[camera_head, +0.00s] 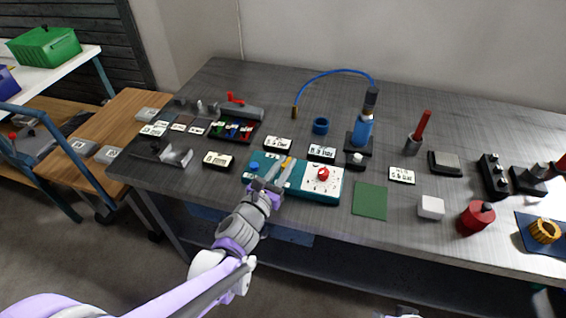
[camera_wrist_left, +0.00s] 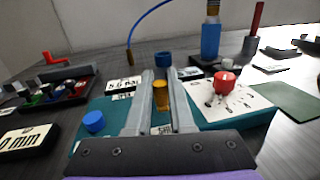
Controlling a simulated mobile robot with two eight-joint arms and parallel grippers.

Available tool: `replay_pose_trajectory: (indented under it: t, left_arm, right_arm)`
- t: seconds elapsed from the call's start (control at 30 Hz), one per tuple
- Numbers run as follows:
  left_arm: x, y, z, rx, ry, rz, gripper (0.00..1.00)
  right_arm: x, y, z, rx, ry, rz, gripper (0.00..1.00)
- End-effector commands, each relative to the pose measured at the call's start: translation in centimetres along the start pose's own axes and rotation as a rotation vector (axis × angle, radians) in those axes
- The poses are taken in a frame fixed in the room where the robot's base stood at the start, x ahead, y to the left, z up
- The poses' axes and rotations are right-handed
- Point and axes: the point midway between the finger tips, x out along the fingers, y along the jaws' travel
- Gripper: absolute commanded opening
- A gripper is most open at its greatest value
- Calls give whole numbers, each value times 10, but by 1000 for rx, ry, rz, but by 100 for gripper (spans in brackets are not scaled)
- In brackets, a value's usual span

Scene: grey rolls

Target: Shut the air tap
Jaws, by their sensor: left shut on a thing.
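A teal panel (camera_head: 325,193) lies near the table's front edge. It carries a blue knob (camera_wrist_left: 94,121), a red knob (camera_head: 323,173) on a white dial plate (camera_head: 314,184), and a yellow handle (camera_wrist_left: 162,97) that I take for the air tap. My left gripper (camera_head: 279,169) reaches over the panel from the front, its two grey fingers on either side of the yellow handle and shut on it. The fingers hide part of the handle, so its exact turn is unclear.
Label blocks (camera_head: 322,152) stand behind the panel. A green mat (camera_head: 370,200) and a white block (camera_head: 431,206) lie to the right. A tray of coloured pieces (camera_head: 233,131) is at the back left.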

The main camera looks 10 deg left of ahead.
Motion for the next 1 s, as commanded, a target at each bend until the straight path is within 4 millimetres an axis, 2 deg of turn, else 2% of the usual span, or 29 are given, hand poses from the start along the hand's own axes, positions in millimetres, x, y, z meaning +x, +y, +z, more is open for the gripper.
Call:
replay_pose_trajectory:
  t: [0.53, 0.57, 0.7, 0.73, 1.0]
  left_arm:
    - [0, -1, 0, 0, -2, 14, 0]
    - [0, -1, 0, 0, -2, 13, 22]
    - [0, -1, 0, 0, -2, 14, 48]
    - [0, -1, 0, 0, -2, 14, 51]
    - [0, -1, 0, 0, -1, 14, 51]
  right_arm:
    - [-2, 0, -1, 0, 1, 0, 51]
    - [-2, 0, -1, 0, 1, 0, 51]
    - [-2, 0, -1, 0, 1, 0, 51]
    - [-2, 0, -1, 0, 1, 0, 51]
    - [-2, 0, -1, 0, 1, 0, 51]
